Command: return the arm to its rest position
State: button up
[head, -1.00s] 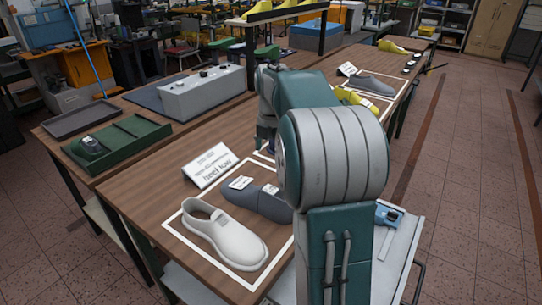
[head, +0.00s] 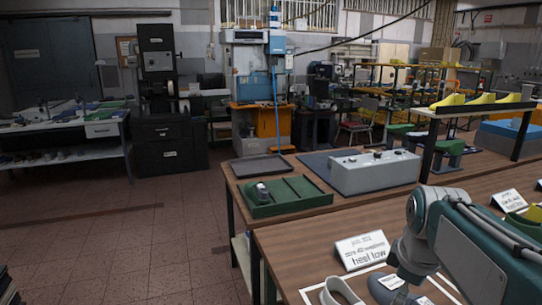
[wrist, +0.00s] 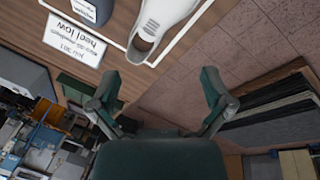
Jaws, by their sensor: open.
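My arm fills the lower right of the head view, over the near side of the wooden table (head: 300,238); its gripper end cannot be made out there. In the wrist view my gripper (wrist: 160,88) is open, its two dark green fingers wide apart with nothing between them.
A "heel low" sign (head: 361,250) stands behind the lasts. A green tray (head: 290,197), a dark flat tray (head: 262,168) and a grey control box (head: 374,172) are farther back on the tables. Open tiled floor (head: 130,225) lies to the left.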

jog(key=s+a+f+m+t, duration=0.2)
jog(key=s+a+f+m, duration=0.2)
jog(key=s+a+m, duration=0.4)
jog(key=s+m, duration=0.2)
jog(key=s, duration=0.2)
jog(key=shift+m+t+y, duration=0.3)
jog(key=shift+m, duration=0.1)
